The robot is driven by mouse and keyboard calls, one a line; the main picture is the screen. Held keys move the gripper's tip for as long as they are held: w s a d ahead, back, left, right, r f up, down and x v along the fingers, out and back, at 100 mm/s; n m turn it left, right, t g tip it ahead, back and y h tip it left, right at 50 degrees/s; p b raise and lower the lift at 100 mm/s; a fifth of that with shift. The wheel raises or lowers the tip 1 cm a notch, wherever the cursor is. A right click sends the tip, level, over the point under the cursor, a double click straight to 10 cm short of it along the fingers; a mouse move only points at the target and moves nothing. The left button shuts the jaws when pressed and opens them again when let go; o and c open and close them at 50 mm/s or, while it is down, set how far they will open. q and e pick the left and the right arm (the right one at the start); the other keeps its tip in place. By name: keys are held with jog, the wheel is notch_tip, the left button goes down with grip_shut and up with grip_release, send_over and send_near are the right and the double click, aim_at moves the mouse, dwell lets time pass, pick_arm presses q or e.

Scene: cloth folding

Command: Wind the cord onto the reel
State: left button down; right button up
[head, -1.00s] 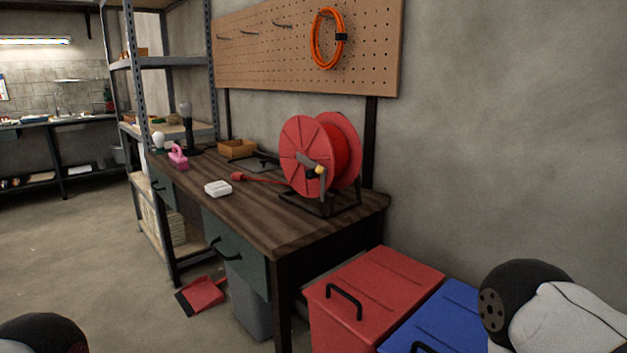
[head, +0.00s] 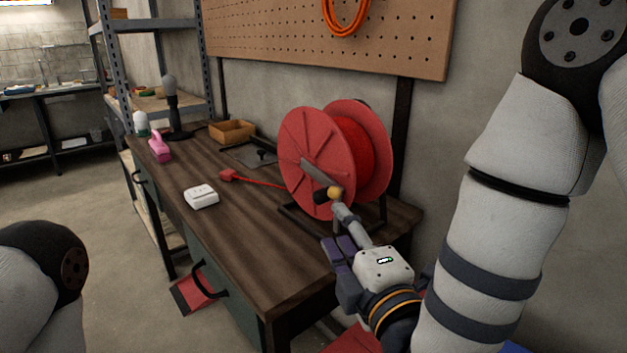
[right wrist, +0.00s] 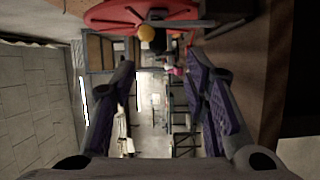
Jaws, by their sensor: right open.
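The red reel (head: 308,165) stands on its dark frame at the near right end of the workbench. Red cord (head: 362,160) is wound on its drum, and a free length (head: 262,182) runs left across the bench to a red plug end (head: 228,175). The grey crank (head: 313,174) carries a yellow knob (head: 334,193). My right gripper (head: 345,232) is open and empty, just in front of and below the knob. In the right wrist view the knob (right wrist: 146,33) is ahead of the open fingers (right wrist: 162,78), not between them. My left gripper is out of view.
A white box (head: 201,197), a pink object (head: 159,148) and a wooden tray (head: 232,132) are on the workbench (head: 225,235). A pegboard (head: 420,40) with an orange coil (head: 345,14) hangs behind. The bench surface left of the reel is mostly clear.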

aim_at(320, 201)
jog(key=x, duration=1)
jog(key=shift+w+a+r, duration=0.2)
jog(key=shift+w+a, duration=0.05)
jog(key=shift+c, duration=0.6)
grip_shut()
